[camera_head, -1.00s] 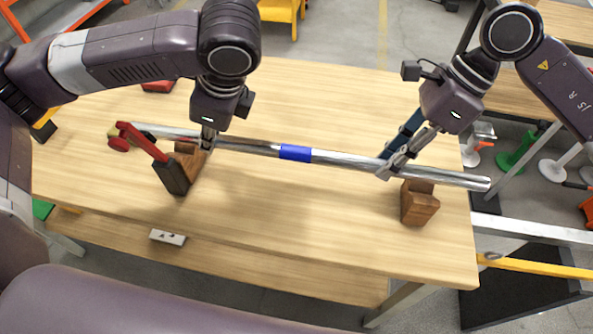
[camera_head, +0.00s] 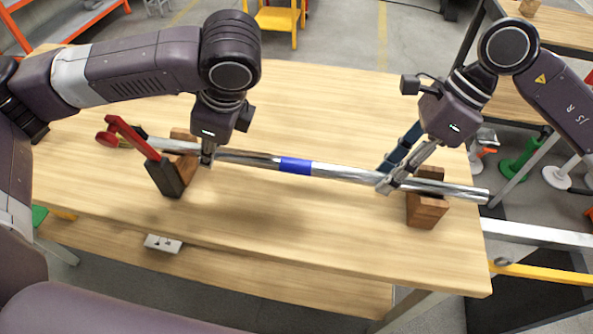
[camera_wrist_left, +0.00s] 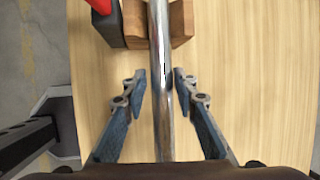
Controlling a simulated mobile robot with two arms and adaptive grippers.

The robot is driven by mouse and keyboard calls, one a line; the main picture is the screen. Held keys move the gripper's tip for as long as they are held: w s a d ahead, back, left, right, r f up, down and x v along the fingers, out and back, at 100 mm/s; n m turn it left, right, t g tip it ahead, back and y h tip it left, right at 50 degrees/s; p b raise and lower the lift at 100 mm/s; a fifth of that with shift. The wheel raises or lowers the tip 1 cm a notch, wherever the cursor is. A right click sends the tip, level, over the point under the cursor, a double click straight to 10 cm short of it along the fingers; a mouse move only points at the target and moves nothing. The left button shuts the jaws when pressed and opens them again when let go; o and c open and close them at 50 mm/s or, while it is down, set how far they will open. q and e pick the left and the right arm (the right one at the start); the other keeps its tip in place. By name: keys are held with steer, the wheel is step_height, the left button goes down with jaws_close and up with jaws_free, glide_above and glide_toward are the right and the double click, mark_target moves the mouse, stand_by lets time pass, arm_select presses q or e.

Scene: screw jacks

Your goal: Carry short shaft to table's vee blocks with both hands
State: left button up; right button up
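The short shaft (camera_head: 340,173) is a long shiny metal bar with a blue band (camera_head: 295,165), crossing the table (camera_head: 270,245). Its right part lies at the right wooden vee block (camera_head: 427,210), its left part at the left vee block (camera_head: 185,143). In the left wrist view the shaft (camera_wrist_left: 160,80) passes over the wooden block (camera_wrist_left: 181,22). My left gripper (camera_wrist_left: 160,88) has its fingers on either side of the shaft, with small gaps. My right gripper (camera_head: 386,180) is around the shaft just left of the right block; its grip is unclear.
A red-handled tool with a dark block (camera_head: 165,178) stands beside the left vee block, close to my left gripper. A small grey box with sockets (camera_head: 163,244) is at the lower front. The table's middle is clear.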

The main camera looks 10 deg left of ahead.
arm_select(q)
steer(key=shift+o, duration=0.9)
steer(key=shift+s+r, duration=0.15)
steer(key=shift+r, duration=0.05)
arm_select(e)
steer(key=shift+o, duration=0.9)
steer(key=shift+s+r, duration=0.15)
arm_select(q)
steer(key=shift+d+r, duration=0.2)
steer(key=shift+r, duration=0.2)
arm_select(e)
steer(key=shift+d, duration=0.1)
arm_select(q)
steer(key=v, duration=1.1)
arm_select(e)
steer(key=v, duration=1.2)
arm_select(q)
steer(key=shift+s, duration=0.1)
